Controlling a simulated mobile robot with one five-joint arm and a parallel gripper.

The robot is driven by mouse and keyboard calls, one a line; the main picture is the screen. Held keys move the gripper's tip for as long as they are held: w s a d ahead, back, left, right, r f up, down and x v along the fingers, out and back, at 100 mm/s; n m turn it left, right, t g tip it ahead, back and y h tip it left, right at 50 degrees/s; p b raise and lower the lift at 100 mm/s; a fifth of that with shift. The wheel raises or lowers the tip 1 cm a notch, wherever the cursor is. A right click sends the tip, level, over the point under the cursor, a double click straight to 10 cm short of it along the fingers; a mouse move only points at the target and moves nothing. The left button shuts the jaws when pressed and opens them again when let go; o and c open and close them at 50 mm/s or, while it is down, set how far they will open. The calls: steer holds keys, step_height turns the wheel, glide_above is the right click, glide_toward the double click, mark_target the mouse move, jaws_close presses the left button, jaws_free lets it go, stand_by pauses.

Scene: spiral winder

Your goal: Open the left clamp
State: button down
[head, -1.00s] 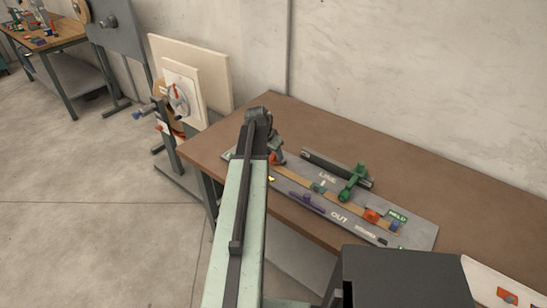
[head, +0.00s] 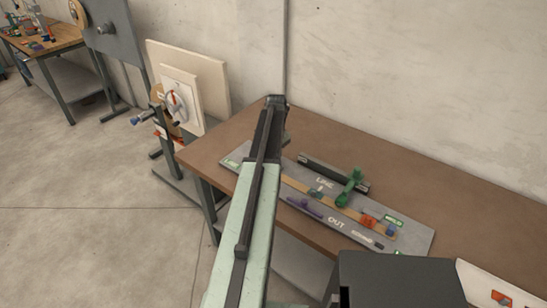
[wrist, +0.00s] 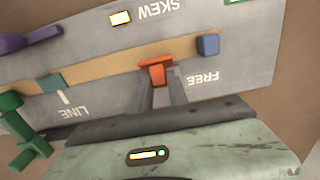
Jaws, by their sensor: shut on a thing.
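The left clamp's orange handle (wrist: 155,72) shows in the wrist view, standing over the tan strip (wrist: 105,72) beside a blue block (wrist: 207,45). My gripper (wrist: 161,90) is shut on this orange handle, with a finger on either side. The word FREE is printed on the grey plate (wrist: 235,62) near the clamp. In the head view my arm hides the left clamp and my gripper's fingers. The right clamp (head: 369,221), also orange with a blue block, sits at the strip's other end beside a green HELD label.
A green lever (head: 350,188), a purple handle (head: 305,207) and a teal block (head: 317,192) are on the plate. A dark bar (head: 333,172) lies along its back. The brown table (head: 430,180) is clear behind. A small yellow light (wrist: 120,18) shows beside SKEW.

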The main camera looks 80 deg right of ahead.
steer(key=c, duration=1.3)
jaws_free()
steer(key=shift+r, duration=0.15)
step_height(320, 180, up, 8)
steer(key=p, duration=0.8)
steer(key=shift+d, duration=0.1)
steer(key=shift+f, duration=0.25)
